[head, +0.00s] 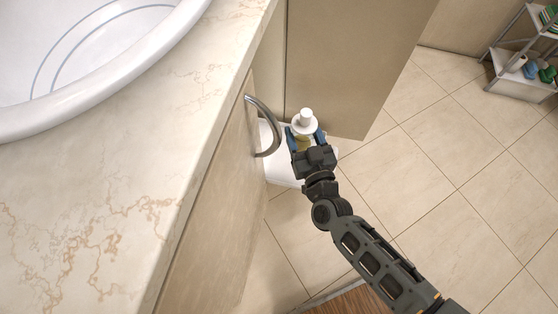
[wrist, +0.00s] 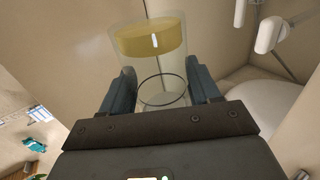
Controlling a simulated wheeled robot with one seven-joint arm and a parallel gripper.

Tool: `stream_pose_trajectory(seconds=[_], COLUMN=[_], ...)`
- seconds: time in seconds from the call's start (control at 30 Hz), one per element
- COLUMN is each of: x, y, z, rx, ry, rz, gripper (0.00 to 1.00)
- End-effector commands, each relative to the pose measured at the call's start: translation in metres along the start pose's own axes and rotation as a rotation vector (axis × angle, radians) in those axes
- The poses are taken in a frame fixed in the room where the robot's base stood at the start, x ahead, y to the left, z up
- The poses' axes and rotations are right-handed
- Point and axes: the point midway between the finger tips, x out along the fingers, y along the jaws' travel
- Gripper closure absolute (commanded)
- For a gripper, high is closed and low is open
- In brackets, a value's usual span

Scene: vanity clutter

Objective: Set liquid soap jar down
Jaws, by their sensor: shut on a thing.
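In the wrist view the jar (wrist: 150,42) is a clear cylinder with a yellow band of liquid. My gripper (head: 306,137) is shut on the jar, with one blue finger on each side; the fingers also flank it in the wrist view (wrist: 163,88). A white surface (head: 284,171) lies below and beside the gripper, partly hidden. I cannot tell whether the jar touches it.
A marble counter (head: 110,180) with a white basin (head: 90,55) fills the left. A curved metal handle (head: 267,128) sticks out from the cabinet front close to the jar. A tan panel (head: 350,60) stands behind. A small shelf rack (head: 525,60) is far right; tiled floor between is clear.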

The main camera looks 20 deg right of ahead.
Motion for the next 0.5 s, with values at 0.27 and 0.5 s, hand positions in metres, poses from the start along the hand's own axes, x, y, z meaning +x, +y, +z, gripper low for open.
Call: stream_pose_trajectory(seconds=[0.27,0.5], x=[0.013,0.02], y=[0.0,-0.001], z=[0.06,0.086], rx=[0.0,-0.006], ry=[0.005,0.004], rz=[0.068,0.103], gripper=[0.73,0.73])
